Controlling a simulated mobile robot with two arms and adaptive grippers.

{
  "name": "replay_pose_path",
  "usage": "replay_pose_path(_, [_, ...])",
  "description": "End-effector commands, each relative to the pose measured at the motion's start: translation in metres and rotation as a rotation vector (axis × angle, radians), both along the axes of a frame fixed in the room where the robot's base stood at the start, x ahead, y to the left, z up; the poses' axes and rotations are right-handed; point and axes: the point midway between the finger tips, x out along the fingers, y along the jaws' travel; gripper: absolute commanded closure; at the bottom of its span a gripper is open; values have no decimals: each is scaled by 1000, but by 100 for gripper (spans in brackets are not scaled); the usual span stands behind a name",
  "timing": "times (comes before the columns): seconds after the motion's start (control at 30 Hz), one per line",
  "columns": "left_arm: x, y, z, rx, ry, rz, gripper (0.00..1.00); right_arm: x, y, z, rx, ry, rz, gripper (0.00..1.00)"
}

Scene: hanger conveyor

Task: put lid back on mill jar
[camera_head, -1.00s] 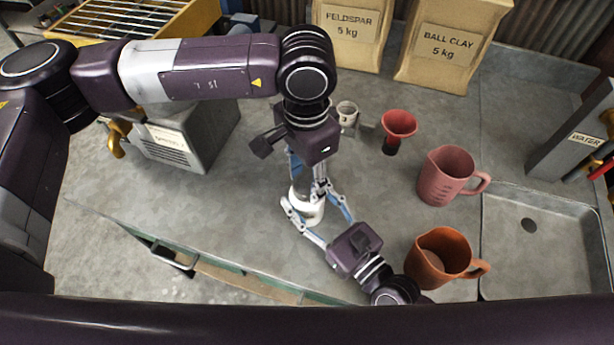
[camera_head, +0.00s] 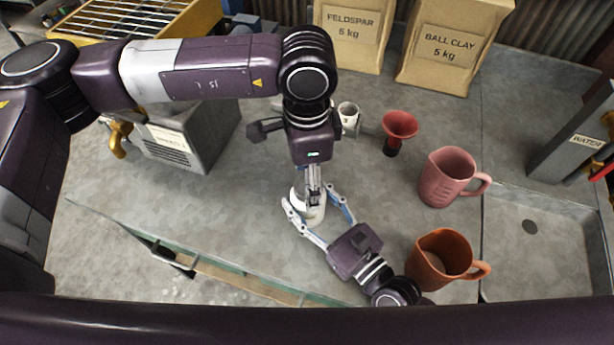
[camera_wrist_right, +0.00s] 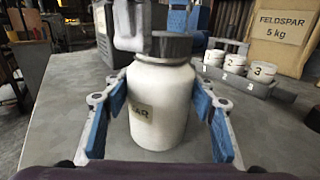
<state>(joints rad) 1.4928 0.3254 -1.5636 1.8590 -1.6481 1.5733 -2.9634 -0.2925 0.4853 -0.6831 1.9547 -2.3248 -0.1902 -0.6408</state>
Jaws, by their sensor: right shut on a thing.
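The white mill jar (camera_head: 313,215) stands upright on the grey bench; in the right wrist view the jar (camera_wrist_right: 160,108) fills the middle, with part of a label showing. The dark grey lid (camera_wrist_right: 184,48) sits on the jar's mouth, partly covered by a finger of my left gripper. My right gripper (camera_head: 311,199) is shut on the jar, one blue-padded finger on each side of its body. My left gripper (camera_head: 313,186) points down from above at the lid. Its far finger is mostly hidden, so its grip on the lid is unclear.
A pink jug (camera_head: 445,180), an orange jug (camera_head: 440,262) and a red funnel (camera_head: 399,126) stand to the right. Small white pots (camera_wrist_right: 236,62) sit in a rack behind the jar. Feldspar (camera_head: 350,45) and ball clay bags stand at the back. The bench left of the jar is clear.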

Motion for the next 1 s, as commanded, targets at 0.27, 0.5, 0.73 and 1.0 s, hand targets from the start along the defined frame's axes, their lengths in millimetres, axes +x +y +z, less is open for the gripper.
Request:
replay_pose_path(0.27, [1,0,15,-1,-2,0,42,0,0,0,-1,0,1,100])
replay_pose_path(0.5, [0,0,43,-1,-1,0,42,0,0,0,-1,0,1,100])
replay_pose_path(0.73, [0,0,45,1,1,0,42,0,0,0,-1,0,1,100])
replay_pose_path(1.0, [0,0,45,1,1,114,45,0,0,0,-1,1,1,100])
